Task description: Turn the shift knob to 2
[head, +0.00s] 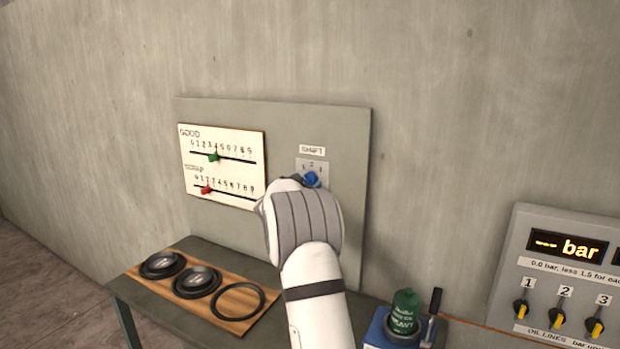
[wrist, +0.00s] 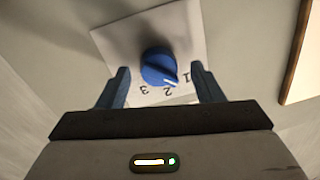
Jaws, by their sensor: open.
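The blue shift knob (wrist: 158,66) sits on a pale plate (wrist: 117,40) marked 1, 2 and 3, which appear upside down in the wrist view. Its white pointer line is directed between the 1 and the 2. My gripper (wrist: 159,69) is open, with one finger on each side of the knob and a visible gap to each. I cannot tell whether the fingertips reach as deep as the knob. In the head view, the knob (head: 311,180) shows just past my wrist, under the SHIFT label (head: 312,150). My wrist hides the fingers there.
A white board with GOOD and SCRAP sliders (head: 224,168) is left of the knob on the grey panel (head: 345,200). Below are a wooden tray (head: 212,306) with black rings and a green canister (head: 404,312). A bar gauge box (head: 560,270) stands at right.

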